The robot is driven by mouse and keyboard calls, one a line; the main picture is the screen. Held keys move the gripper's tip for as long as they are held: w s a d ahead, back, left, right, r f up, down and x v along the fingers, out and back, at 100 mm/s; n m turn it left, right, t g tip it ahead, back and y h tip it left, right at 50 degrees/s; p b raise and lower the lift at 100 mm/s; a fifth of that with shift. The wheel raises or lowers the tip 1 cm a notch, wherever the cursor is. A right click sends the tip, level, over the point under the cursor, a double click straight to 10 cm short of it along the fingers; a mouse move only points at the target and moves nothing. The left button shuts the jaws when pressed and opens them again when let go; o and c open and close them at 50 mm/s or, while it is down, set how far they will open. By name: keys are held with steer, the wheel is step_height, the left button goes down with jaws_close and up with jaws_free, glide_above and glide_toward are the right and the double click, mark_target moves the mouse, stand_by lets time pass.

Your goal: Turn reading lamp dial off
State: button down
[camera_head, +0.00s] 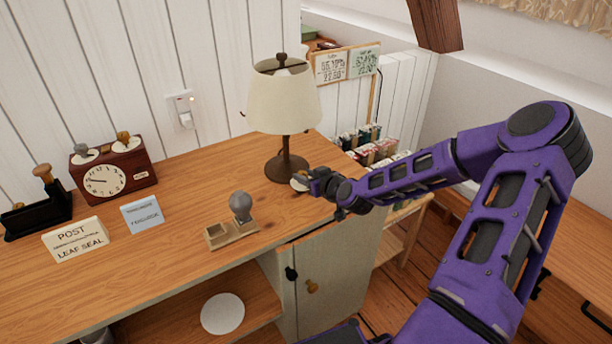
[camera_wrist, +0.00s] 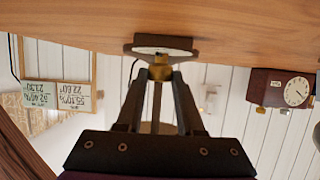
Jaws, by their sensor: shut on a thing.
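The reading lamp (camera_head: 284,98) stands on the wooden desktop, with a cream shade and a dark base. Beside its base is a small dial with a pale round face (camera_head: 299,184), partly hidden by my gripper (camera_head: 308,180) in the head view. In the wrist view, which is upside down, the dial's dark-edged plate (camera_wrist: 162,42) sits on the desktop. My gripper (camera_wrist: 160,75) is shut on its small brass knob (camera_wrist: 160,72). The pointer setting cannot be read. I cannot tell whether the lamp is lit.
A wooden tray (camera_head: 232,238) with a grey-knobbed stamp (camera_head: 241,206) stands near the desk's front edge. A clock (camera_head: 115,172), a POST sign (camera_head: 76,240) and a blue card (camera_head: 142,213) stand left. A wall outlet (camera_head: 183,110) is behind.

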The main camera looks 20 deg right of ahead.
steer(key=shift+a+m+h, duration=0.3)
steer(key=shift+m+h, duration=0.6)
steer(key=shift+h, duration=0.2)
steer(key=shift+m+h, duration=0.3)
steer(key=shift+d, duration=0.1)
steer(key=c, duration=0.5)
jaws_free()
steer(key=shift+c, duration=0.2)
steer(key=shift+s, duration=0.1)
